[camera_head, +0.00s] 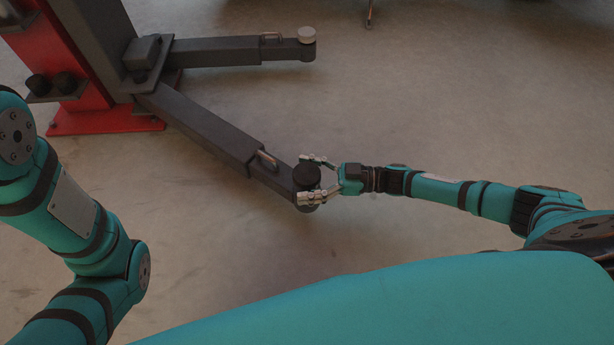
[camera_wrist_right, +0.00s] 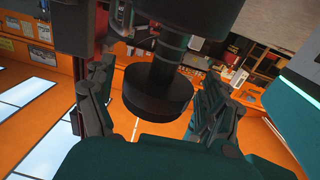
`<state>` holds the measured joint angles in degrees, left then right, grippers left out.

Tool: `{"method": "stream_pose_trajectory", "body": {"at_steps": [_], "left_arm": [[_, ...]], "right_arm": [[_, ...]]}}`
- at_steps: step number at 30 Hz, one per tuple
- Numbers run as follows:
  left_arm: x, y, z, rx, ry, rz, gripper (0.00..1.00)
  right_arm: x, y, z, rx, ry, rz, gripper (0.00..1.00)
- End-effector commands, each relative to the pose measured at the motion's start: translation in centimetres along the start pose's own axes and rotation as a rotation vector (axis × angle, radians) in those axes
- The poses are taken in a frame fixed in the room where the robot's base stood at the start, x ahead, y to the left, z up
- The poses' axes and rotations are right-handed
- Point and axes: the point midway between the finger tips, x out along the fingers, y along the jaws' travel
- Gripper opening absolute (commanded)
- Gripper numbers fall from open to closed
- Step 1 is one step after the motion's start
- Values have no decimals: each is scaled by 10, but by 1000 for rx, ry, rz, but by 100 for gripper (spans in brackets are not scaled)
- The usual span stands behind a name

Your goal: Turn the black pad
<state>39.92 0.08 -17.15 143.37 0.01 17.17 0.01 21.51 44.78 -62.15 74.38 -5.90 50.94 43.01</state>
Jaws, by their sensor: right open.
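The black pad (camera_head: 306,176) is a round dark disc at the end of the lift's near grey arm (camera_head: 215,135). My right gripper (camera_head: 314,179) is open, with one finger on each side of the pad. In the right wrist view the pad (camera_wrist_right: 157,92) sits on a dark stem between the two open fingers (camera_wrist_right: 155,105), with a gap visible on the left side. Whether a finger touches the pad on the right is hard to tell. My left arm shows at the left in the head view, but its gripper is out of the picture.
A small metal handle (camera_head: 266,158) stands on the near arm, close to the gripper. The floor (camera_head: 440,110) around is clear.

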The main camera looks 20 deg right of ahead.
Motion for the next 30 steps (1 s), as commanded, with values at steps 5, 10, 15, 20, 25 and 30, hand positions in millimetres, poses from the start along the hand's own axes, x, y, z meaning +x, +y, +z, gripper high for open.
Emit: {"method": "stream_pose_trajectory", "body": {"at_steps": [5,10,15,20,25,30], "left_arm": [[0,0,0,0,0,-1,40],[1,0,0,0,1,0,40],[1,0,0,-1,1,0,40],[1,0,0,-1,2,0,40],[1,0,0,-1,2,0,40],[1,0,0,-1,2,0,40]], "right_arm": [[-16,1,0,0,-2,2,86],[-52,0,1,0,-5,3,86],[-87,0,1,1,-5,3,86],[-110,0,1,2,-3,1,86],[-120,0,1,1,-2,0,86],[-120,0,1,1,-2,0,86]]}}
